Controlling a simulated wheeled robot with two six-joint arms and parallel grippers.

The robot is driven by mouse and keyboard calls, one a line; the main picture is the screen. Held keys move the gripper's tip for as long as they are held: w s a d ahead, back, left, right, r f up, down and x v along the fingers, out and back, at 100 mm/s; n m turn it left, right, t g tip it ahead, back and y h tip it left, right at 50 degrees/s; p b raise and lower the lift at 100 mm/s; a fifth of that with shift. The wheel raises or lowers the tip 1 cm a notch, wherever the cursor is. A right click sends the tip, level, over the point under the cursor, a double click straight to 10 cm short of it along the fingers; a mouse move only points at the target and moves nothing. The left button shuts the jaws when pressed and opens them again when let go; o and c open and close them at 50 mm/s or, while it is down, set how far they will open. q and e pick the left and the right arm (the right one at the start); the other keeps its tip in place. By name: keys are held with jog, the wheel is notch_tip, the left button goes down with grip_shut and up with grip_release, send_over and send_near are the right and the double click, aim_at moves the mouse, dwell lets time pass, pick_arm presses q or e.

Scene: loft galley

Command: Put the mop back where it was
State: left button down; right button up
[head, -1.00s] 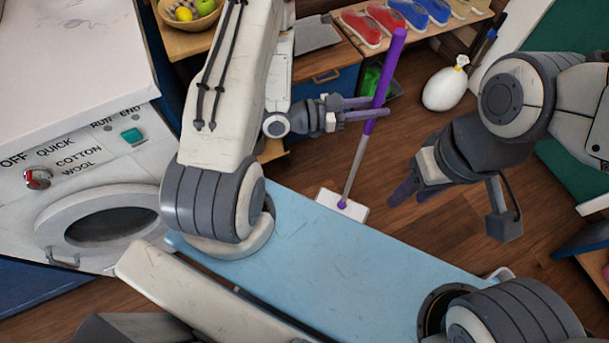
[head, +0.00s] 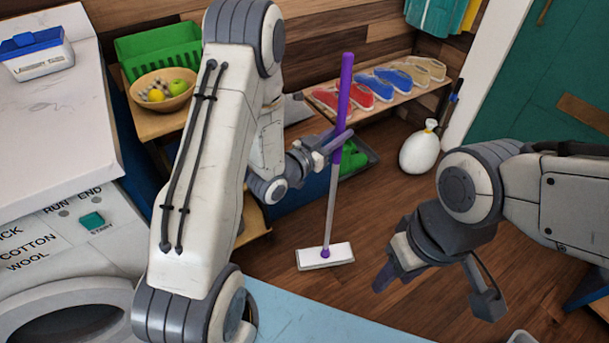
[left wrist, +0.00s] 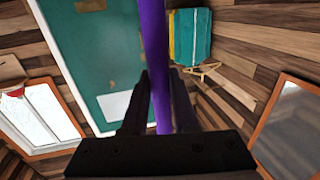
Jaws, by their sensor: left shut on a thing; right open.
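The mop (head: 331,205) has a purple handle, a grey shaft and a flat white head (head: 325,256). It stands nearly upright, its head at or just above the wooden floor; I cannot tell which. My left gripper (head: 341,140) is shut on the purple handle. In the left wrist view the purple handle (left wrist: 155,60) runs between the fingers of my left gripper (left wrist: 157,100). My right gripper (head: 385,270) hangs to the right of the mop, apart from it and empty. The place where the mop was is not marked in view.
A shoe shelf (head: 425,90) with several slippers stands behind the mop, with a green item in a dark tray (head: 362,160) below. A white bag (head: 417,152) sits on the floor by the teal door (head: 535,90). A washing machine (head: 60,240) is at left.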

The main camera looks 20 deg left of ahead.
pick_arm(q)
jog(key=w+a+f+b, duration=0.2)
jog(key=w+a+f, duration=0.1)
jog(key=a+f, duration=0.7)
jog(key=shift+w+f, duration=0.2)
jog(key=shift+w, duration=0.1)
jog(key=shift+a+f, duration=0.1)
jog(key=shift+f+b, duration=0.15)
jog(key=shift+b, duration=0.15)
jog(key=c, duration=0.7)
grip_release()
